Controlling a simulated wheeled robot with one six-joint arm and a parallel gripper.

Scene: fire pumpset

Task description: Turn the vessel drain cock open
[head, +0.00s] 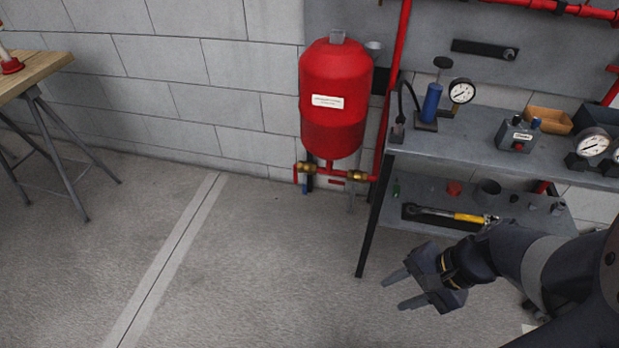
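The red vessel (335,97) hangs on the grey block wall, with a white label on its front. Under it a short red pipe carries two brass valves. The right brass valve (356,176) sits towards the bench. I cannot tell from here which one is the drain cock. My gripper (392,291) is at the lower right, in front of the bench and well apart from the valves. Its two fingers point left, spread apart, with nothing between them.
A grey bench (465,143) with gauges, a blue cylinder (431,102) and a lower shelf with a yellow-handled wrench (468,217) stands right of the vessel. Its front leg (369,230) stands between my gripper and the valves. A wooden table (35,70) is far left. The middle floor is clear.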

